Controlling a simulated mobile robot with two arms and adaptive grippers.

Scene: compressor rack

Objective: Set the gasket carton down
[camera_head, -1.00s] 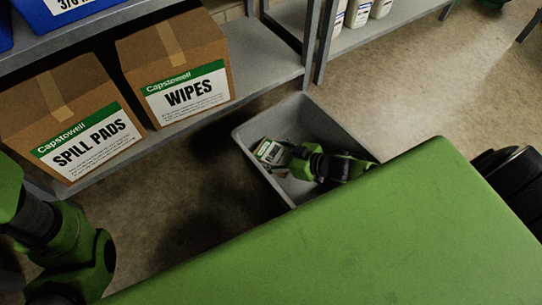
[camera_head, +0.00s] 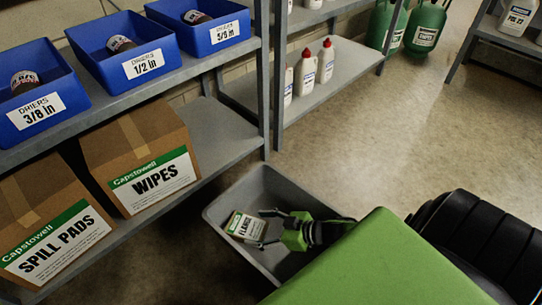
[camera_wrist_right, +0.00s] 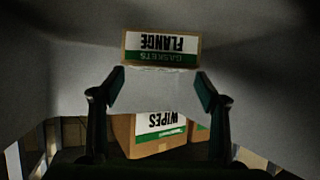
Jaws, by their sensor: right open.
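The gasket carton (camera_head: 245,226), a small brown box with a white and green FLANGE label, is inside the grey tote (camera_head: 222,196), toward its left end. My right gripper (camera_head: 266,228) is in the tote just right of the carton, its fingers spread. In the right wrist view the carton (camera_wrist_right: 160,48) appears upside down, beyond the open fingertips (camera_wrist_right: 161,86), with an empty gap between them. The carton's underside is hidden, but it looks to rest in the tote. My left gripper is out of view.
The tote stands on the floor beside a grey shelf (camera_head: 225,135). That shelf holds WIPES (camera_head: 155,180) and SPILL PADS (camera_head: 50,245) boxes below blue bins (camera_head: 130,50). White bottles (camera_head: 305,72) stand on another shelf. Floor (camera_head: 390,150) is clear on the right.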

